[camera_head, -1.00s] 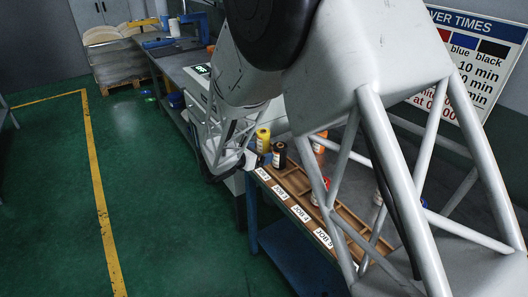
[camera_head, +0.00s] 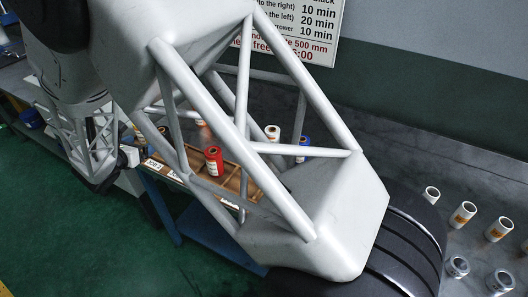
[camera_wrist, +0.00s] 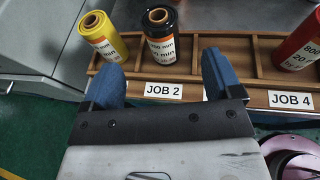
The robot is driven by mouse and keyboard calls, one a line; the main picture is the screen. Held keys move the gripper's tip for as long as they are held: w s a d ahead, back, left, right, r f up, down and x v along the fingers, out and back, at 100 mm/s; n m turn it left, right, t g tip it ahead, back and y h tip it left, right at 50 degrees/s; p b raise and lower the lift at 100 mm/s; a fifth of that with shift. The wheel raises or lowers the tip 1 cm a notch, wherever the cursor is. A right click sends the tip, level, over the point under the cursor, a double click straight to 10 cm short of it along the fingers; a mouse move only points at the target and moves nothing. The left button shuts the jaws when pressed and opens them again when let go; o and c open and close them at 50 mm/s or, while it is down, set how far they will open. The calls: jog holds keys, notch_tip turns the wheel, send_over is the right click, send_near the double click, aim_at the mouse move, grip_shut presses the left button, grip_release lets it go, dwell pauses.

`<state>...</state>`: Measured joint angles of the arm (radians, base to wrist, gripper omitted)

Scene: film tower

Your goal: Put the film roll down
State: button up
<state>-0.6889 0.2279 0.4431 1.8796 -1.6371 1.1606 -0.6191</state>
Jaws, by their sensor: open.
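My gripper (camera_wrist: 160,65) is open in the wrist view, its two blue fingers spread at the front edge of the wooden tray (camera_wrist: 240,62). A black film roll (camera_wrist: 160,42) stands upright in the tray behind the JOB 2 label (camera_wrist: 163,90), just beyond the gap between the fingers. A yellow film roll (camera_wrist: 98,40) leans left of it in the picture. A red film roll (camera_wrist: 301,45) stands near the JOB 4 label (camera_wrist: 291,99); it also shows in the head view (camera_head: 213,163). Nothing is seen in the fingers. My arm hides much of the tray in the head view.
A white roll (camera_head: 272,133) and a blue roll (camera_head: 304,147) stand beyond the tray. Several white and metallic rolls (camera_head: 463,215) stand on the dark bench top (camera_head: 410,155) at right. The tray bay right of the black roll is empty. A sign (camera_head: 290,30) hangs behind.

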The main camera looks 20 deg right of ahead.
jog(key=s+d+r+m+g, duration=0.3)
jog(key=s+d+r+m, duration=0.15)
jog(key=d, duration=0.45)
jog(key=s+d+r+m+g, duration=0.3)
jog(key=s+d+r+m, duration=0.15)
jog(key=d, duration=0.35)
jog(key=s+d+r+m+g, duration=0.2)
jog(key=s+d+r+m, duration=0.25)
jog(key=d, duration=0.45)
jog(key=s+d+r+m+y, duration=0.2)
jog(key=s+m, duration=0.3)
jog(key=s, duration=0.3)
jog(key=s+d+r+m+g+y, duration=0.1)
jog(key=s+d+r+m+y, duration=0.1)
jog(key=s+d+m, duration=0.3)
jog(key=s+d+r+m+y, duration=0.2)
jog(key=s+m, duration=0.4)
jog(key=s, duration=0.7)
jog(key=shift+d+g+y, duration=0.3)
jog(key=shift+d+y, duration=0.35)
jog(key=shift+y, duration=0.45)
